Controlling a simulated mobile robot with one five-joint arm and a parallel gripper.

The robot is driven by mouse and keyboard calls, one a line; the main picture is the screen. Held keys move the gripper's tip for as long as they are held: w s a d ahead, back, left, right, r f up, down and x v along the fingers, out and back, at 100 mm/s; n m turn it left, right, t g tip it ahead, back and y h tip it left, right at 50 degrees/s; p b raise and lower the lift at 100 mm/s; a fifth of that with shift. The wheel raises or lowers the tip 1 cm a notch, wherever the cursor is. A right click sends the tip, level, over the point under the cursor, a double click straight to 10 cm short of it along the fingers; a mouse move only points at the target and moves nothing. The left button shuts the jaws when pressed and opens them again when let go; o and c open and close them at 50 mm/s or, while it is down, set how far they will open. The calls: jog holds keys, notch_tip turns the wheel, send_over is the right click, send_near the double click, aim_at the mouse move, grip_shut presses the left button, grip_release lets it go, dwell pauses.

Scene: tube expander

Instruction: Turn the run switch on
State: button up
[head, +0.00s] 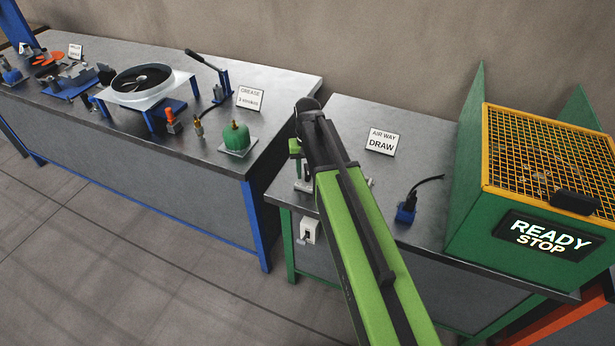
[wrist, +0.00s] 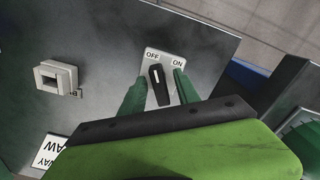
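The run switch (wrist: 159,88) shows in the wrist view as a black knob with a white mark on a light plate lettered OFF and ON. The white mark points up toward OFF. My gripper (wrist: 160,79) is open, with one green finger on the left of the knob and one on the right. Gaps show between the knob and both fingers near the tips; the lower end of the knob is close to the gripper's dark edge.
A white box (wrist: 57,77) sits left of the switch on the same panel. The green caged machine (head: 480,190) has a display (head: 543,237) reading READY STOP.

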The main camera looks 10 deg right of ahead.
grip_shut()
jog(key=shift+m, duration=0.3)
jog(key=m, duration=1.1)
jog(key=shift+w+a, duration=0.1)
dwell(0.4)
jog(key=shift+m, duration=0.3)
